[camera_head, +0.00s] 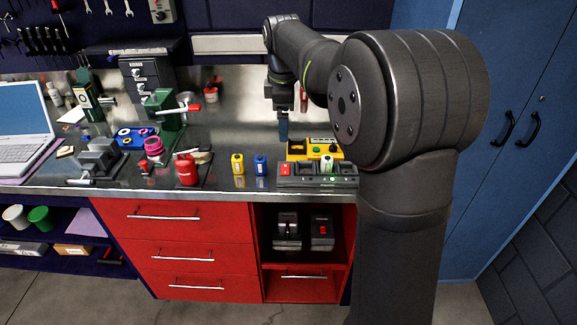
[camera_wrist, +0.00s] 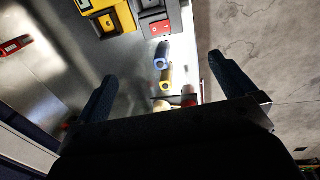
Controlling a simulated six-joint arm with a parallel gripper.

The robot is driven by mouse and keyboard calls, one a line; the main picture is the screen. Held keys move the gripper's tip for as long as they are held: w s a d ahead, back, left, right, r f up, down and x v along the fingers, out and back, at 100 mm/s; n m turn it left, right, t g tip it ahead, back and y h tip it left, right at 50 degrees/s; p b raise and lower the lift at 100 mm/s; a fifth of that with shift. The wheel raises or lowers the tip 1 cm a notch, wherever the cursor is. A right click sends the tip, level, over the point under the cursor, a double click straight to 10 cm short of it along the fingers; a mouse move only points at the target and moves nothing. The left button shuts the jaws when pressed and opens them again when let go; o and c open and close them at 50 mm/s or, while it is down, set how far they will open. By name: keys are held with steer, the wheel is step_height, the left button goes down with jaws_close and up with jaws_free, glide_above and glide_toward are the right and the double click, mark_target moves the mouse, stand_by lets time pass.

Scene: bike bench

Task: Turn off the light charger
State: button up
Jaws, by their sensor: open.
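A grey charger unit (camera_head: 318,181) sits at the front edge of the steel bench, with a red switch (camera_head: 285,169) at its left end. A small light with a green top (camera_head: 327,162) stands on it. In the wrist view the charger's end (camera_wrist: 146,8) shows at the top, with its red rocker switch (camera_wrist: 160,27); which way the rocker is pressed I cannot tell. My gripper (camera_head: 283,138) hangs above the bench, behind and left of the charger, pointing down. Its fingers also show in the wrist view (camera_wrist: 163,82), wide apart and empty.
A yellow box (camera_head: 298,154) with buttons stands right behind the charger. A yellow light (camera_head: 238,164) and a blue light (camera_head: 260,165) stand left of it. The bench behind the small lights is clear.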

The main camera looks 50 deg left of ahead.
steer(key=shift+r, duration=0.25)
steer(key=shift+c, duration=0.2)
